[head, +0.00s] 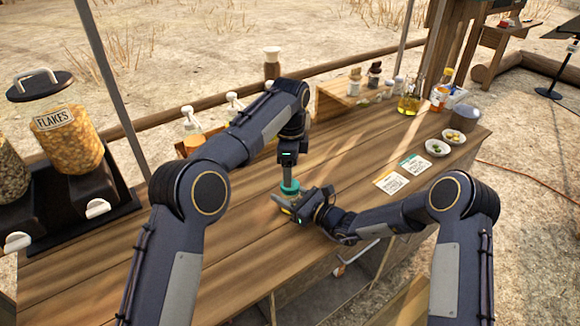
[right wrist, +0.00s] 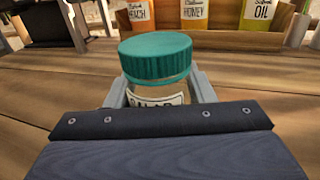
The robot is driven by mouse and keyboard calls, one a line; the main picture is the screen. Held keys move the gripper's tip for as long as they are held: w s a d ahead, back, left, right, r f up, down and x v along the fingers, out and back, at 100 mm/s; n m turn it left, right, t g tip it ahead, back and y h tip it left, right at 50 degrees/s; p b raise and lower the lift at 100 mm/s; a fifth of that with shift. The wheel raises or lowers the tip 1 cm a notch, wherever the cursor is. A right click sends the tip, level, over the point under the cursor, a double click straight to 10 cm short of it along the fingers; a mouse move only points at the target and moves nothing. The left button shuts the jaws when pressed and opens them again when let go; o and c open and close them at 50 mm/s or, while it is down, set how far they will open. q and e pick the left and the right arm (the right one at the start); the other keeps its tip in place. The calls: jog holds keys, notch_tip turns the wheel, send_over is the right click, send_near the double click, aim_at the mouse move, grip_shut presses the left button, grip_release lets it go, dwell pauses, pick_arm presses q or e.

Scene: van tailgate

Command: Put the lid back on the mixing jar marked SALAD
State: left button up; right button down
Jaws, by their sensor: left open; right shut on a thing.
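The mixing jar (right wrist: 143,90) stands between my right gripper's fingers. Its pale label shows only the tops of a few letters, seemingly the end of SALAD. The ribbed teal lid (right wrist: 156,58) sits over the jar's mouth and looks about level; I cannot tell how tightly it is seated. The lid also shows in the head view (head: 289,187). My right gripper (head: 288,208) is shut on the jar below the lid, one finger on each side. My left gripper (head: 289,174) points down just above the lid, open; whether it touches the lid is unclear. The jar's lower part is hidden.
Dispensers, one marked FLAKES (head: 68,140), stand at the left. Pump bottles (head: 192,125) stand in a rack behind. A wooden box (head: 345,98), an oil flask (head: 409,103), small bowls (head: 437,148) and cards (head: 391,181) lie right. The front left counter is clear.

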pick_arm(q)
jog(key=n, duration=0.2)
jog(key=r+n, duration=0.1)
jog(key=n, duration=0.1)
jog(key=shift+n, duration=0.3)
jog(key=n, duration=0.2)
jog(key=r+n, duration=0.1)
jog(key=n, duration=0.1)
jog(key=shift+n, duration=0.4)
jog(key=n, duration=0.4)
jog(key=shift+r, duration=0.35)
jog(key=n, duration=0.4)
jog(key=shift+r, duration=0.35)
jog(key=shift+f, duration=4)
